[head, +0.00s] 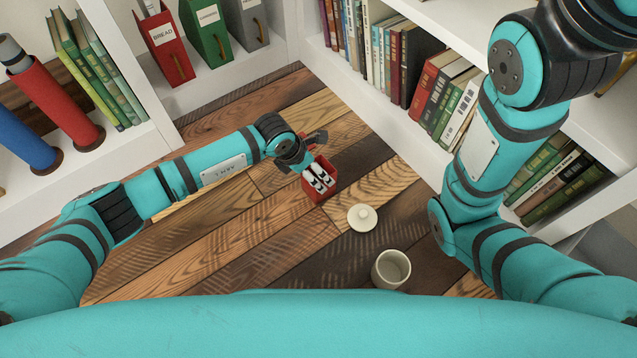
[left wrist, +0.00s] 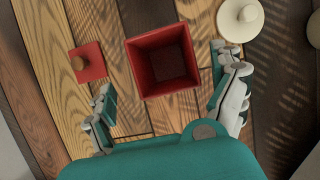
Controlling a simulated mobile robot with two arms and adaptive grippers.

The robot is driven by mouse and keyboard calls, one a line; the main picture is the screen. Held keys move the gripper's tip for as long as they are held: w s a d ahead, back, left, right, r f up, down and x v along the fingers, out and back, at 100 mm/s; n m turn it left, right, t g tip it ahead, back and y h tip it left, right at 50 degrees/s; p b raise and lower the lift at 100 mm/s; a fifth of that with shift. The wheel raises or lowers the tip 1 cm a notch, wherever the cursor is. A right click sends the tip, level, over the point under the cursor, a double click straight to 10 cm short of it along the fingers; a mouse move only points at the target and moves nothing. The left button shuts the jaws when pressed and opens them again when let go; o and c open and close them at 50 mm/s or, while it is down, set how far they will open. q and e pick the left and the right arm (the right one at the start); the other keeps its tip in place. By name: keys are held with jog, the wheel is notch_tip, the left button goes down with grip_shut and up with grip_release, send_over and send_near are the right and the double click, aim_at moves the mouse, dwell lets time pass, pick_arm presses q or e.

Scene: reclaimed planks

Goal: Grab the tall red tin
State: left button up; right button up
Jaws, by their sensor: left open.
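The tall red tin (head: 332,174) is an open, square red box standing on the plank floor, partly covered by my left gripper in the head view. In the left wrist view the tin (left wrist: 146,66) shows from above, open and empty inside. My left gripper (head: 318,179) is over the tin, and its open fingers (left wrist: 163,72) are spread to either side of it in the wrist view, with gaps visible. A red square lid with a wooden knob (left wrist: 88,61) lies left of the tin there. My right gripper is out of view.
A cream lid (head: 362,217) and an open cream canister (head: 390,269) stand near the tin. Shelves of books (head: 400,62) are at the back right. A red BREAD box (head: 164,45) is on the left shelf. Bare planks lie in front.

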pick_arm(q)
jog(key=b+x, duration=0.3)
jog(key=x, duration=0.1)
jog(key=shift+s+d+f+b, duration=0.15)
jog(key=shift+s+d+b, duration=0.05)
jog(key=shift+s+b, duration=0.15)
jog(key=shift+w+d+f, duration=0.15)
jog(key=shift+f, duration=0.15)
jog(key=shift+r, duration=0.15)
jog(key=c, duration=1.6)
jog(key=shift+r, duration=0.1)
jog(key=shift+c, duration=0.4)
